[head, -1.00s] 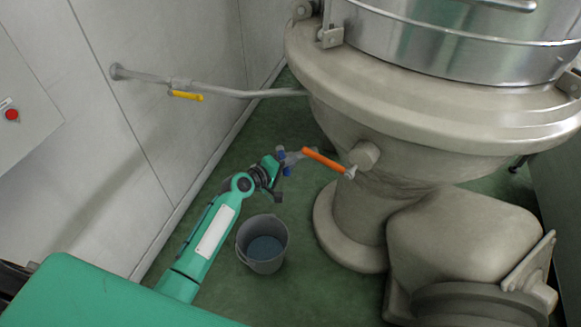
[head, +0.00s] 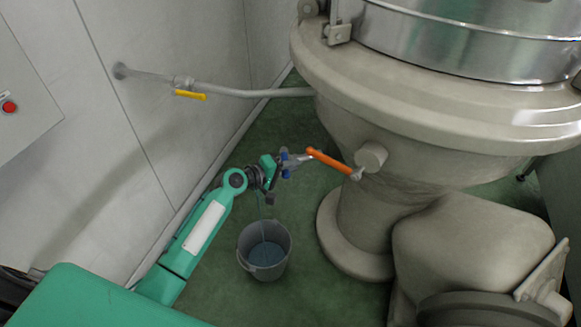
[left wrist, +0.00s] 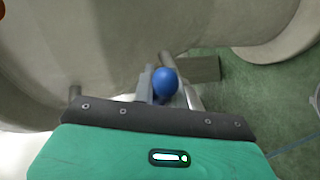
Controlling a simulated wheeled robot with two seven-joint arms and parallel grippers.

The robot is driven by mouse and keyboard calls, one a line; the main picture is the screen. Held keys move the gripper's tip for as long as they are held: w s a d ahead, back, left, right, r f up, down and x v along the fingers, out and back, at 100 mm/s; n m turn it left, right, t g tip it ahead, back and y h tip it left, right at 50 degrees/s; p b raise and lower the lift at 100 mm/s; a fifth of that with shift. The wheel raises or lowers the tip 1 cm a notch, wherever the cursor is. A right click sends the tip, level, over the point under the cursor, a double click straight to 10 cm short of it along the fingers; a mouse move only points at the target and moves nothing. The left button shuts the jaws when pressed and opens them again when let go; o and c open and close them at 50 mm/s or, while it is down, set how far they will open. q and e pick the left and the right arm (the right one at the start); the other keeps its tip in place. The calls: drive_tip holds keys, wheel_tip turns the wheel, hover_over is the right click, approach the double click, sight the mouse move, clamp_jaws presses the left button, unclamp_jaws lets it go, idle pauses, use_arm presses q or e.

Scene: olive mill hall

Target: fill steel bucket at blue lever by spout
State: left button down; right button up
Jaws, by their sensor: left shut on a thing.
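The steel bucket (head: 246,256) stands upright on the green floor, with bluish liquid inside. A thin pale stream (head: 259,212) runs down into it from beside my left gripper. My left gripper (head: 283,163) is above the bucket, by the machine's body, shut on the blue lever (head: 285,154). In the left wrist view the lever's blue rounded end (left wrist: 165,82) sits between the fingers. The spout itself is hard to make out behind the gripper. My right gripper is not in view.
An orange lever (head: 329,160) sticks out from the beige machine (head: 440,110) just right of my gripper. A wall pipe with a yellow lever (head: 190,95) runs behind. A grey panel with a red button (head: 9,107) is at the left. Floor around the bucket is clear.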

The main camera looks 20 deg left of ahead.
use_arm(q)
drive_tip(key=c, duration=1.4)
unclamp_jaws()
drive_tip(key=shift+c, duration=0.2)
drive_tip(key=shift+a, duration=0.1)
